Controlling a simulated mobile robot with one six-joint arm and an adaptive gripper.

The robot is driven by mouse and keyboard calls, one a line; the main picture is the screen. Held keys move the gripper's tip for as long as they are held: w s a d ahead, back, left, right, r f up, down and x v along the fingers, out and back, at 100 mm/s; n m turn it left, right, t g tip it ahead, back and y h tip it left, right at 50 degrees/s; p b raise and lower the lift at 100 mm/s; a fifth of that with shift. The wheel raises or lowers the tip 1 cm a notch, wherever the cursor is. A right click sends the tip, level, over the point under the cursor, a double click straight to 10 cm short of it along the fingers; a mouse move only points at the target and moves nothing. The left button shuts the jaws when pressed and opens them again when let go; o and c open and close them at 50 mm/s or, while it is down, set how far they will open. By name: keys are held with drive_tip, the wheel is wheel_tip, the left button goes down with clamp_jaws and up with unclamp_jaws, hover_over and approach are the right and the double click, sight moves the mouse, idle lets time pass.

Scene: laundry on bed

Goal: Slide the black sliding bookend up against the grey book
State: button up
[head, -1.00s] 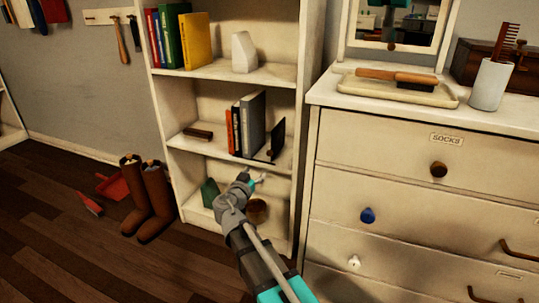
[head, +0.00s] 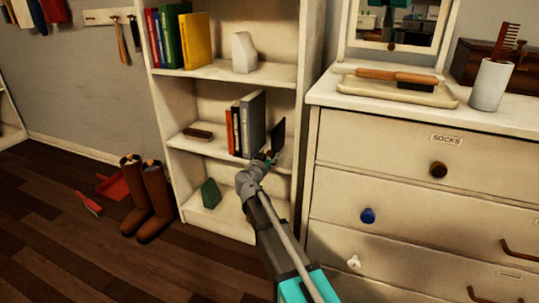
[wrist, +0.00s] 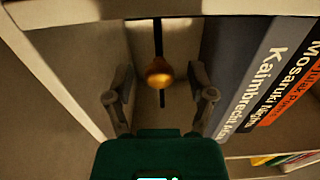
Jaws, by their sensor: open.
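The black sliding bookend (head: 279,136) stands upright on the middle shelf, to the right of the grey book (head: 253,122), with a gap between them. In the wrist view the bookend (wrist: 158,38) is a thin dark edge with a brass knob (wrist: 159,73) facing me. The grey book (wrist: 237,70) is on the right in that view, apart from the bookend. My gripper (head: 268,158) is at the front of that shelf. In the wrist view my gripper (wrist: 161,102) is open, one finger on each side of the knob, and I see no contact.
Orange and black books (head: 233,132) stand left of the grey book. A dark brown block (head: 198,134) lies further left on the middle shelf (head: 215,149). The bookcase's right side wall (head: 305,110) is close to the bookend. A dresser (head: 385,160) stands to the right.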

drive_tip(key=shift+w+d, duration=0.15)
drive_tip(key=shift+w, duration=0.15)
clamp_jaws()
idle(0.3)
